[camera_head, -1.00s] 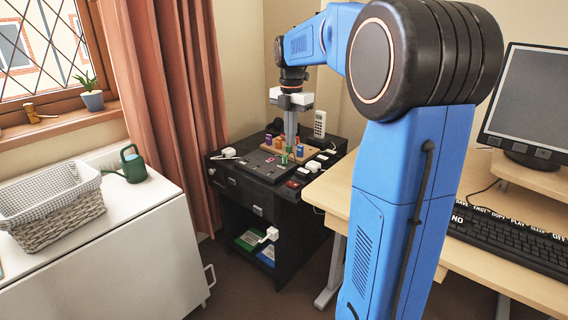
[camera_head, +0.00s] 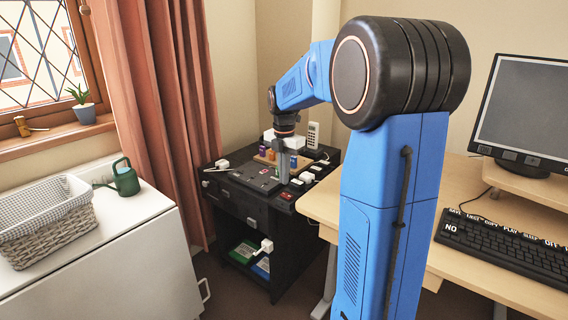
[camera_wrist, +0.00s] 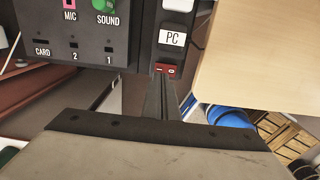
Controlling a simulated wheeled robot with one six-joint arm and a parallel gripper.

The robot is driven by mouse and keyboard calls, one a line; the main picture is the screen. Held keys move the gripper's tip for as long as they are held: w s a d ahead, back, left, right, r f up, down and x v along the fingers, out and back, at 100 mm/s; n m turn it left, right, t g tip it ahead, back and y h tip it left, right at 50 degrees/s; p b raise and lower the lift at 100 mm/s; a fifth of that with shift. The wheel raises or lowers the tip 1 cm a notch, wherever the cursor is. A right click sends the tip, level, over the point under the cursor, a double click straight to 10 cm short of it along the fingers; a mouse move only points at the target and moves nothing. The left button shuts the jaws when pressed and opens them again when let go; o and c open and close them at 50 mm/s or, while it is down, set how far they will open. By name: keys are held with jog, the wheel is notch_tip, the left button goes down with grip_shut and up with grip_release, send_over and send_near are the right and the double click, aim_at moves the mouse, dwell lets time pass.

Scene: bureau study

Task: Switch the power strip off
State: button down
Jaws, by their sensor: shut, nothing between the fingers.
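The power strip (camera_head: 289,190) is a dark bar with white plugs along it, at the front right of the black cabinet's top. Its red rocker switch (camera_wrist: 168,70) shows at the near end in the wrist view, just below a white plug labelled PC (camera_wrist: 172,38). The switch also shows in the head view (camera_head: 287,196). My gripper (camera_wrist: 162,78) is shut and empty, pointing down. Its fingertips are right at the switch's near left edge in the wrist view. I cannot tell whether they touch it. The fingers partly cover the switch's surroundings.
A black panel (camera_wrist: 85,52) labelled MIC, SOUND and CARD lies left of the strip. A wooden desk (camera_wrist: 255,60) is close on the right. Behind my gripper are coloured pieces on a wooden board (camera_head: 265,160) and a handset (camera_head: 313,135). The cabinet (camera_head: 240,215) has an open shelf.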

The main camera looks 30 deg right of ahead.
aim_at(288, 196)
jog(key=shift+f, duration=2.1)
jog(key=shift+w+a+f+g, duration=0.1)
jog(key=shift+f+g, duration=0.25)
jog(key=shift+g, duration=0.05)
jog(key=shift+s+f, duration=0.1)
jog(key=shift+s, duration=0.25)
jog(key=shift+s+d, duration=0.35)
jog(key=shift+s, duration=0.2)
